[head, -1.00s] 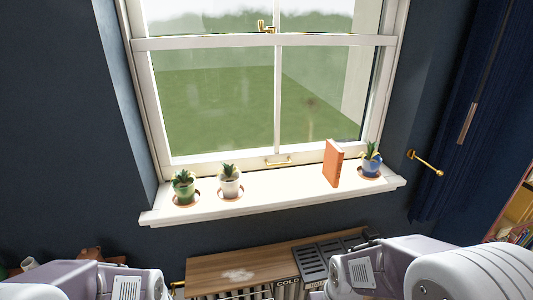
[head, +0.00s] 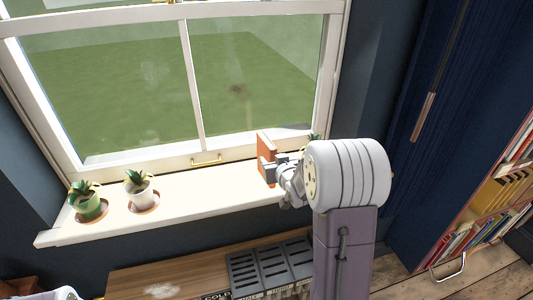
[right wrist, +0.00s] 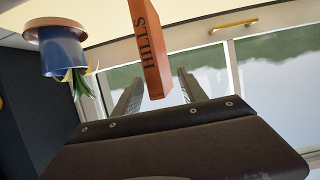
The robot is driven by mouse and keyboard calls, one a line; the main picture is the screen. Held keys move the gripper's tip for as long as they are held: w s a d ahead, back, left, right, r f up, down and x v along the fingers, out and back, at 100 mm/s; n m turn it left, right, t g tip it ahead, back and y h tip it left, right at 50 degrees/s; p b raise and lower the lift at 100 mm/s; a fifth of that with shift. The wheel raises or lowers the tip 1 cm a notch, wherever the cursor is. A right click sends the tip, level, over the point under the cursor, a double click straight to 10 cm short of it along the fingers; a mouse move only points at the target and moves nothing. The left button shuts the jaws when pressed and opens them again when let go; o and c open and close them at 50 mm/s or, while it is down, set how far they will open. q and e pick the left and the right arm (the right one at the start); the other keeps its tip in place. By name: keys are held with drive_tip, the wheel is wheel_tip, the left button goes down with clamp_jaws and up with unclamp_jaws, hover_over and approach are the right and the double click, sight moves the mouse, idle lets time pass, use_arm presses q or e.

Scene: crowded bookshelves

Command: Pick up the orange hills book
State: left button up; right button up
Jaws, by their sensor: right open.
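The orange hills book (head: 265,149) stands upright on the white windowsill. It also shows in the right wrist view (right wrist: 149,45), upside down, with HILLS on its orange spine. My right gripper (head: 269,170) is at the book in the head view and hides part of it. In the right wrist view my right gripper (right wrist: 160,76) is open, with the book's end between its two fingers in the picture. I cannot tell whether a finger touches the book. My left gripper is not in view.
A blue-potted plant (right wrist: 63,52) stands beside the book, mostly hidden in the head view. Two more plants, one in a green pot (head: 88,205) and one in a white pot (head: 139,190), stand left on the sill (head: 190,198). The sill between them and the book is clear.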

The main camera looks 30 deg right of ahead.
sight(266, 154)
drive_tip(key=x, duration=0.3)
drive_tip(key=shift+a+r+p, duration=0.15)
drive_tip(key=shift+a+p, duration=0.1)
drive_tip(key=shift+p, duration=0.1)
drive_tip(key=shift+w+d, duration=0.1)
drive_tip(key=shift+w, duration=0.3)
drive_tip(key=p+x, duration=0.1)
drive_tip(key=x, duration=0.2)
drive_tip(key=shift+w, duration=0.2)
drive_tip(key=shift+w+d+f, duration=0.1)
drive_tip(key=shift+w+f, duration=0.25)
drive_tip(key=shift+w, duration=0.1)
drive_tip(key=shift+s+r, duration=0.15)
clamp_jaws()
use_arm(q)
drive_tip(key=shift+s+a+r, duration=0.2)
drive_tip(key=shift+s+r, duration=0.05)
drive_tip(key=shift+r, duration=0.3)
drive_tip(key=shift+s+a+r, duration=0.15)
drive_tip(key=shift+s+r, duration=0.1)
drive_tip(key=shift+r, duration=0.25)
